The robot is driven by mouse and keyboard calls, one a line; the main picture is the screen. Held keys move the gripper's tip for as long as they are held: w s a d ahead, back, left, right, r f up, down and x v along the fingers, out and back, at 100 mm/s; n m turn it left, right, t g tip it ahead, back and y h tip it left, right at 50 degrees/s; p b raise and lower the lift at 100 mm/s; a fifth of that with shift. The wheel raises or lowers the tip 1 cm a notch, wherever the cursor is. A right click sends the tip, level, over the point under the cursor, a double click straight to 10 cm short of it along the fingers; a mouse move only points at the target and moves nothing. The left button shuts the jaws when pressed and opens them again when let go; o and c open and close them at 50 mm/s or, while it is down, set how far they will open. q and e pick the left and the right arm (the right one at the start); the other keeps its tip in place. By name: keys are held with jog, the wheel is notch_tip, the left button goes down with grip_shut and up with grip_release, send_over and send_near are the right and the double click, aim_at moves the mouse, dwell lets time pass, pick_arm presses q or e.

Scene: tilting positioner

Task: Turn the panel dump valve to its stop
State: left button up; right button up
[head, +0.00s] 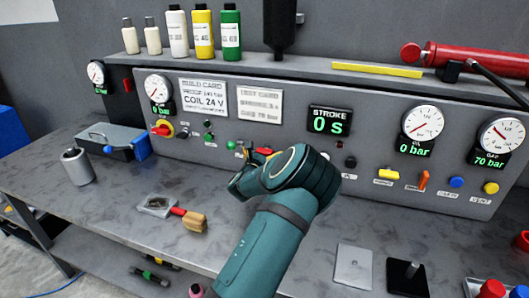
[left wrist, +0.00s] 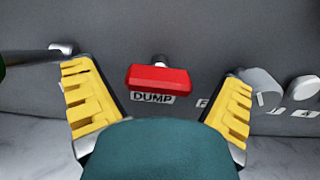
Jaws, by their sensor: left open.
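The dump valve's red bar handle (left wrist: 158,79) shows in the left wrist view, lying about level just above a DUMP label (left wrist: 152,98) on the grey panel. My left gripper (left wrist: 157,88) is open, with one yellow-padded finger to each side of the handle and clear gaps between. In the head view the gripper (head: 256,158) is close to the panel's lower middle, its fingers mostly hidden by my teal wrist. My right gripper is not in view.
The panel (head: 215,165) carries gauges, knobs and a STROKE display (head: 329,121). A round grey knob (left wrist: 262,90) sits just right of my right-hand finger. On the bench are a wooden-headed brush (head: 192,221), a metal cup (head: 76,167) and a grey plate (head: 353,262).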

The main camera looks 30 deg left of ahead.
pick_arm(q)
jog(key=shift+w, duration=0.25)
jog(key=c, duration=1.2)
